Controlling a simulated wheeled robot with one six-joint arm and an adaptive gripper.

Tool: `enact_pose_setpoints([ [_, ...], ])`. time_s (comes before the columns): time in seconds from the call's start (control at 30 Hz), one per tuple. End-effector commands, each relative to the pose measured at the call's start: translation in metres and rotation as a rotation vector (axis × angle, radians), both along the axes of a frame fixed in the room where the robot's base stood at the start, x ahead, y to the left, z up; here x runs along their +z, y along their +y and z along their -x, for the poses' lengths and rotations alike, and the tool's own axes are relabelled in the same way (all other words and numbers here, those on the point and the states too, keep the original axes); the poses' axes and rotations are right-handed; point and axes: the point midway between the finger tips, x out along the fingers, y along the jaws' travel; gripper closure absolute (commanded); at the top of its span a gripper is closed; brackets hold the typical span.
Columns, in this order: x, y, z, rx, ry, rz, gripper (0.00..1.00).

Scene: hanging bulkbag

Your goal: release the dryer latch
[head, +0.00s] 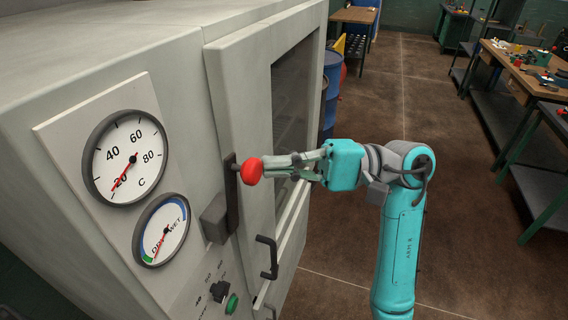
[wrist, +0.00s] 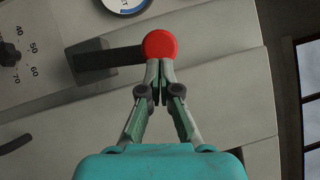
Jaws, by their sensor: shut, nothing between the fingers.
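The dryer (head: 120,40) is a big pale grey cabinet filling the left of the head view. Its latch (head: 232,190) is a dark upright lever on a grey block, with a red ball knob (head: 252,170) at its end. In the wrist view the lever (wrist: 125,56) runs sideways to the red knob (wrist: 159,46). My gripper (head: 268,167) is shut and empty, with its fingertips (wrist: 160,66) right at the knob. They look to touch it or nearly so; I cannot tell which. The knob is not between the fingers.
The dryer door (head: 235,95) has a dark window and looks closed. A black handle (head: 268,257) sits below the latch. Two dials, a temperature gauge (head: 126,157) and a dry/wet gauge (head: 161,230), are at left. Workbenches (head: 525,68) stand at right; the floor (head: 425,130) between is clear.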

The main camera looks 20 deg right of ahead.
Motion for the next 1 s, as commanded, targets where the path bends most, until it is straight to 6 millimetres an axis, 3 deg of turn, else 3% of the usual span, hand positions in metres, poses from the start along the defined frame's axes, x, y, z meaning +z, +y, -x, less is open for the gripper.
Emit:
enact_pose_setpoints([
  [0.33,0.006,0.008,0.011,0.001,-0.107,0.076,1.00],
  [1.0,0.006,0.009,0.013,0.000,-0.122,0.087,1.00],
])
